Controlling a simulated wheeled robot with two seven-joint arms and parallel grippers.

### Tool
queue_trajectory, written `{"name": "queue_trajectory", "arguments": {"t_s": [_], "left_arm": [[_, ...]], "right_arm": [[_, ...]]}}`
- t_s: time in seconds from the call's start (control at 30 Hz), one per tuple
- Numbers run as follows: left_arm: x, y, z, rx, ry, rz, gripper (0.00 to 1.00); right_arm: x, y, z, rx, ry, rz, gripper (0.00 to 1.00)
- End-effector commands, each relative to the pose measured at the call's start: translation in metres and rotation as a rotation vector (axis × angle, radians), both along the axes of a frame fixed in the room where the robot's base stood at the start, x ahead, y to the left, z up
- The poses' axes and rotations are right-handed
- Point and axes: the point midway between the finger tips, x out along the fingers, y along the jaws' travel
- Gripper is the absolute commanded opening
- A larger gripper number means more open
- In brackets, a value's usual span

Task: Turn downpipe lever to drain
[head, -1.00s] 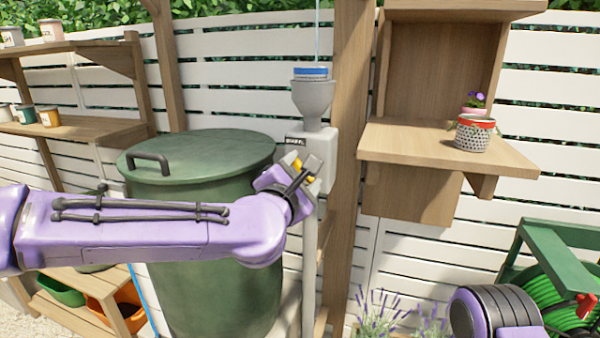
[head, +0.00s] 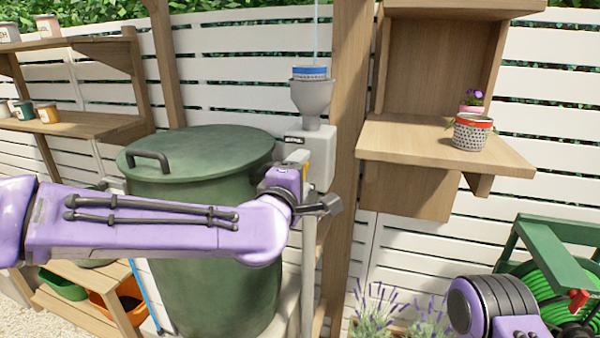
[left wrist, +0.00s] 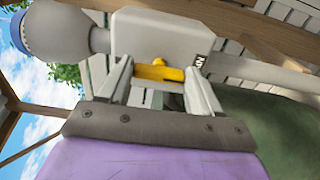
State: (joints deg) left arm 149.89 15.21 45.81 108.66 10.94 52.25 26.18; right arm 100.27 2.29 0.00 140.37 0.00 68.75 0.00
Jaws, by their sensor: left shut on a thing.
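The downpipe diverter is a pale grey box (head: 320,150) below a grey funnel (head: 312,98), on a grey pipe beside the wooden post. Its yellow lever (left wrist: 158,72) shows between the fingers of my left gripper (left wrist: 160,85) in the left wrist view. In the head view my left gripper (head: 304,174) is at the front of the box, and only a sliver of yellow shows. It is shut on the lever. The dark label (left wrist: 201,66) on the box is too small to read. My right gripper is out of view; only part of that arm shows at lower right.
A green lidded barrel (head: 205,240) stands just left of the pipe, behind my left forearm. A wooden shelf (head: 420,145) with a dotted pot (head: 472,132) juts out at right. A green hose reel (head: 560,250) and lavender (head: 375,310) are at lower right.

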Motion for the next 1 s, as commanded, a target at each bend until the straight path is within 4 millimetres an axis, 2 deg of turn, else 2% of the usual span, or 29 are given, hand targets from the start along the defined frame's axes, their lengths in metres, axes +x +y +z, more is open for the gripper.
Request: {"name": "queue_trajectory", "arguments": {"t_s": [0.57,0.6,0.67,1.0], "left_arm": [[-0.0002,-0.0004,-0.0006,0.033,-0.01,-0.001,0.33],[-0.0003,-0.0005,-0.0006,0.033,-0.01,-0.001,0.7],[-0.0002,-0.0004,-0.0007,0.032,-0.009,-0.001,0.89],[-0.0043,0.001,-0.0016,0.029,-0.01,-0.001,0.89]], "right_arm": [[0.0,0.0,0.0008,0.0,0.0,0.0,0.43],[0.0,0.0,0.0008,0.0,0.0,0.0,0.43],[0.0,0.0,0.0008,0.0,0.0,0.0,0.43],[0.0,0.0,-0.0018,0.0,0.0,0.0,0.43]]}}
